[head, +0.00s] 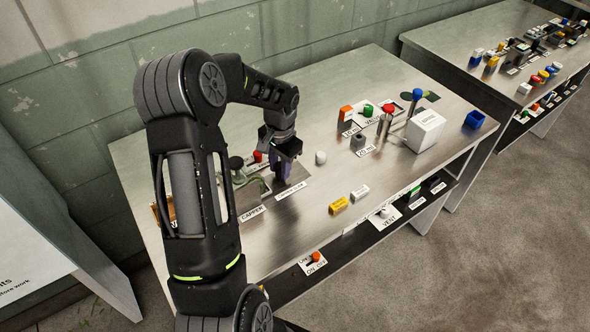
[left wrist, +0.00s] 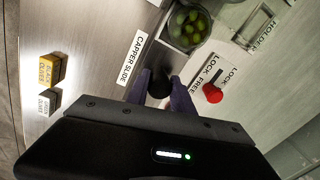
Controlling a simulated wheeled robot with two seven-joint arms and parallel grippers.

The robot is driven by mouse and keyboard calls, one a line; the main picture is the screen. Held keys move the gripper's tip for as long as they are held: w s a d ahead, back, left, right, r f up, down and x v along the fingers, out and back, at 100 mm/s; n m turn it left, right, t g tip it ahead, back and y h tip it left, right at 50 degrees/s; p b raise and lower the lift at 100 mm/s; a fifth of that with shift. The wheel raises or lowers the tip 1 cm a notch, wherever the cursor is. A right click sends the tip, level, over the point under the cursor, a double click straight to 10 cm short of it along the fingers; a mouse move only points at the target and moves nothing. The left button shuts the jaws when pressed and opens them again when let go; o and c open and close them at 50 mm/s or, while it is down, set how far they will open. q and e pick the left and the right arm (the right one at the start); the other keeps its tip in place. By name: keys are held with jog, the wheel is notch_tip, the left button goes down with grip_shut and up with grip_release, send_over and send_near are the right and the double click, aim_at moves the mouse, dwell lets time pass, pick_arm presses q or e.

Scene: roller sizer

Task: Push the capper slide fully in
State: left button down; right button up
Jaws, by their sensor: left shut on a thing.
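My left gripper (head: 284,172) is over the bench beside the capper, its fingers pointing down. In the left wrist view its two purple fingers (left wrist: 161,92) are closed around a dark knob (left wrist: 158,87), next to the CAPPER SLIDE label (left wrist: 133,58). That label also shows in the head view (head: 291,190). The slide under the knob is mostly hidden, so I cannot tell how far in it sits. The CAPPER label (head: 252,212) lies left of the gripper, with the capper partly behind my arm. My right gripper is out of view.
A jar of green olives (left wrist: 187,27) stands near the knob. A lock plate with a red knob (left wrist: 213,93) is to its right. A yellow box (head: 339,205) and a white box (head: 360,192) sit near the front edge. A white ball-like knob (head: 320,157) stands right of the gripper.

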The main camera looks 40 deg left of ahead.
aim_at(266, 185)
pick_arm(q)
jog(key=s, duration=0.2)
jog(key=s+a, duration=0.1)
jog(key=s, duration=0.1)
jog(key=shift+s+a, duration=0.15)
jog(key=shift+s, duration=0.2)
jog(key=c, duration=1.1)
grip_release()
jog(key=shift+s, duration=0.1)
jog(key=shift+r+b, duration=0.4)
jog(key=shift+r, duration=0.25)
jog(key=r, duration=0.6)
jog(key=shift+d+r+b, duration=0.2)
jog(key=shift+r+b, duration=0.05)
jog(key=shift+b, duration=0.1)
